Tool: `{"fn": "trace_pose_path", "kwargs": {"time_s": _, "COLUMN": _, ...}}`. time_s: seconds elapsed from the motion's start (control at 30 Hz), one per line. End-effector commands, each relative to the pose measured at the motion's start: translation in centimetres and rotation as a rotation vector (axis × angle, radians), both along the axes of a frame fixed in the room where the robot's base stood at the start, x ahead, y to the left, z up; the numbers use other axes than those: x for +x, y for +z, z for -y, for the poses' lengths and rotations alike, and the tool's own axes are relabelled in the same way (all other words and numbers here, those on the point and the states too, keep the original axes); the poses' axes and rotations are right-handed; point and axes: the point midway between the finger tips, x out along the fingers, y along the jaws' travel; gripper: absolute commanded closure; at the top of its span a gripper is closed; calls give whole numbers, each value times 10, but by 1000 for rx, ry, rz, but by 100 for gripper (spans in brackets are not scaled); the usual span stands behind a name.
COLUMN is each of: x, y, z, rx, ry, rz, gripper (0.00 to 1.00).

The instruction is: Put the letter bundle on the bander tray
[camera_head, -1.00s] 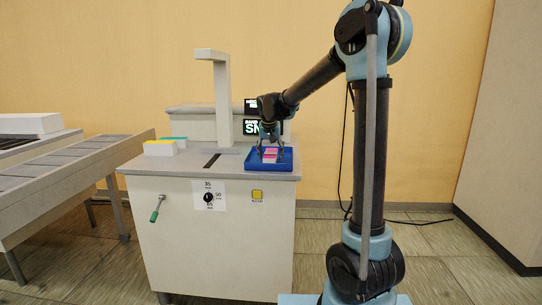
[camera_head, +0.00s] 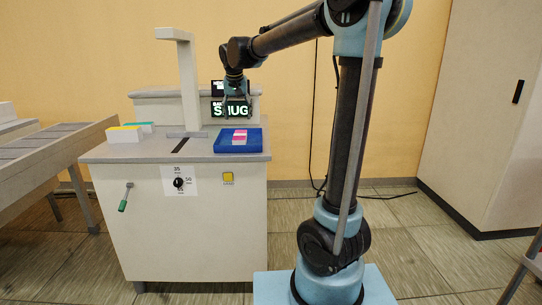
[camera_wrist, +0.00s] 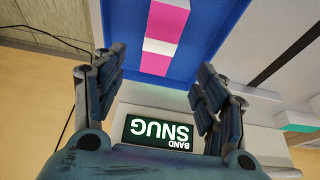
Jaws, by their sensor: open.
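The letter bundle (camera_head: 239,136), pink with a white band, lies in the blue bander tray (camera_head: 222,147) at the right of the machine top. In the wrist view the bundle (camera_wrist: 163,38) rests inside the blue tray (camera_wrist: 208,28), its ends pink and a white band across it. My gripper (camera_head: 237,112) is above the tray, apart from the bundle. In the wrist view my gripper (camera_wrist: 160,80) has its fingers spread wide with nothing between them.
A lit "BAND SNUG" display (camera_head: 231,109) stands behind the tray. A white post with an overhanging arm (camera_head: 187,80) rises beside it. Yellow-topped (camera_head: 124,134) and green-topped stacks (camera_head: 146,127) sit at the left of the top. A conveyor (camera_head: 40,150) stands further left.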

Motion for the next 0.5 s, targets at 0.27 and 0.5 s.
{"fn": "trace_pose_path", "kwargs": {"time_s": 0.27, "x": -41, "y": -12, "z": 54, "rx": -11, "ry": -3, "rz": -26, "gripper": 35}}
{"fn": "trace_pose_path", "kwargs": {"time_s": 0.5, "x": -113, "y": -42, "z": 125, "rx": -23, "ry": 3, "rz": -69, "gripper": 35}}
